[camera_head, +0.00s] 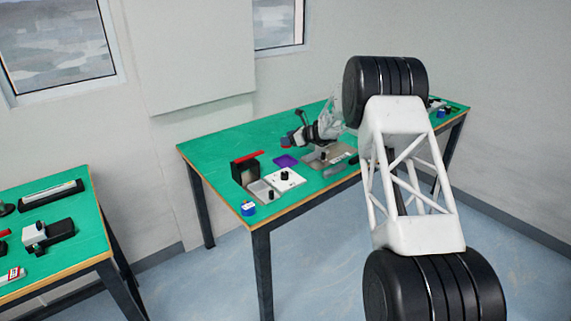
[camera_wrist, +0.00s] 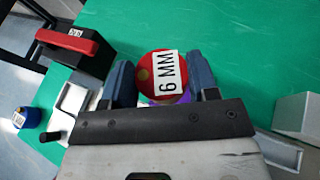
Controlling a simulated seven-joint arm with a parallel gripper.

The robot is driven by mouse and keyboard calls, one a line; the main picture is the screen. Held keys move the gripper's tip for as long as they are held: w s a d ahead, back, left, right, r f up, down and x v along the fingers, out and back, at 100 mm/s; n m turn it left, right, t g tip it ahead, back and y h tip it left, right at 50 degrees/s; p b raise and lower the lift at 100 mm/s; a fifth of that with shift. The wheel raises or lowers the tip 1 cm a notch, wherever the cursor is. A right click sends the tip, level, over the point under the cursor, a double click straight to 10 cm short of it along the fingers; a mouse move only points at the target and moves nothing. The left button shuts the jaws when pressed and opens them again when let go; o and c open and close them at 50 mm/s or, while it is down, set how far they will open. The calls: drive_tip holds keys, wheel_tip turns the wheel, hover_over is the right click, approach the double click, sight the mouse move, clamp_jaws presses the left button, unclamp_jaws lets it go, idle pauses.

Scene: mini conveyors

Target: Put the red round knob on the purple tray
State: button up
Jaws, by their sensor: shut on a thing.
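In the head view my gripper (camera_head: 288,140) is above the green table, close behind the purple tray. The purple tray (camera_head: 285,160) lies flat on the table and looks empty in the head view. In the wrist view a strip of the purple tray (camera_wrist: 180,99) shows below the knob; the rest is hidden by the knob and gripper.
A black block with a red bar (camera_head: 246,167) stands left of the tray. A white plate with a black knob (camera_head: 287,180) and a grey box (camera_head: 262,191) are in front. A blue round piece (camera_head: 248,208) sits near the table corner. The table's back left is clear.

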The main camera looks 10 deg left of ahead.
drive_tip(key=shift+w+a+r+m+t, duration=0.15)
drive_tip(key=shift+w+a, duration=0.05)
drive_tip(key=shift+w, duration=0.2)
drive_tip(key=shift+w+a+r+m+t, duration=0.1)
drive_tip(key=shift+w+a+m+t, duration=0.05)
drive_tip(key=shift+w, duration=0.2)
drive_tip(key=shift+f, duration=0.15)
hover_over(287, 163)
drive_tip(key=shift+w+f, duration=0.1)
drive_tip(key=shift+f, duration=2.9)
drive_tip(key=shift+f, duration=1.85)
drive_tip(key=shift+f, duration=0.1)
drive_tip(key=o, duration=1)
